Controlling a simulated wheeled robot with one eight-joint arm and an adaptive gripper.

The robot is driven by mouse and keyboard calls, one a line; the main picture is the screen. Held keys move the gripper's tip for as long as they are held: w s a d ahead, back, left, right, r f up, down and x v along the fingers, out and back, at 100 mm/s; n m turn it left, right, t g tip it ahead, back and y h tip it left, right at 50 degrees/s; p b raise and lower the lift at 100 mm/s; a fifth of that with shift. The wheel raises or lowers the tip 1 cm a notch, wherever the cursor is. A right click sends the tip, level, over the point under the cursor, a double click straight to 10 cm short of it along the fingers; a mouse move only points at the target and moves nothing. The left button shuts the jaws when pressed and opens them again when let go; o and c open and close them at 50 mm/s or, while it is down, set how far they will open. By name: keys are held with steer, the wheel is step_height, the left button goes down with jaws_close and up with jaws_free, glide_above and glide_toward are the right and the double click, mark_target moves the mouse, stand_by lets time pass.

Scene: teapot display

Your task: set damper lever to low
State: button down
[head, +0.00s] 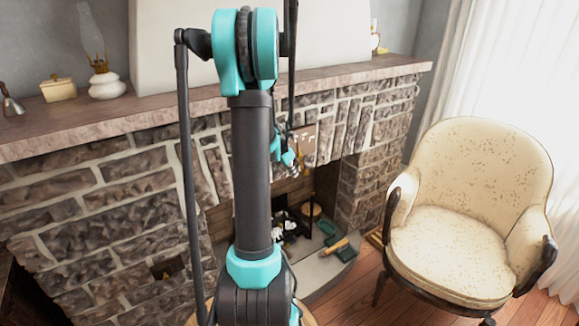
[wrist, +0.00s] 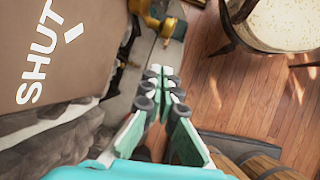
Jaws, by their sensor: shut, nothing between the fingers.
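A brown plate (head: 303,137) with white marks is on the stone fireplace front, partly behind my arm in the head view. In the wrist view, the plate (wrist: 75,50) fills the upper left and shows the word SHUT and a white mark. A brass piece (head: 303,172) hangs below the plate beside my gripper (head: 291,158); it looks like the damper lever. A brass piece (wrist: 168,22) also shows beyond my fingertips in the wrist view; I cannot tell if it is the same. My gripper (wrist: 164,78) is shut and empty, apart from the plate.
A stone mantel (head: 150,108) runs above the fireplace, with a glass lamp (head: 106,83) and a small box (head: 58,90). Fireplace tools (head: 340,247) lie on the hearth. A cream armchair (head: 455,240) stands at right. Wooden floor (head: 365,300) between them is clear.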

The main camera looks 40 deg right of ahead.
mark_target(304, 173)
steer(key=shift+w+d+f, duration=0.1)
steer(key=shift+d+f, duration=0.1)
steer(key=shift+d, duration=0.45)
steer(key=shift+d+f, duration=0.2)
steer(key=shift+d, duration=0.5)
steer(key=shift+w+d+f, duration=0.1)
steer(key=shift+d+f, duration=0.1)
steer(key=shift+d, duration=0.45)
steer(key=shift+s, duration=0.1)
steer(key=shift+d+f, duration=0.2)
steer(key=shift+d, duration=0.4)
steer(key=shift+a, duration=0.1)
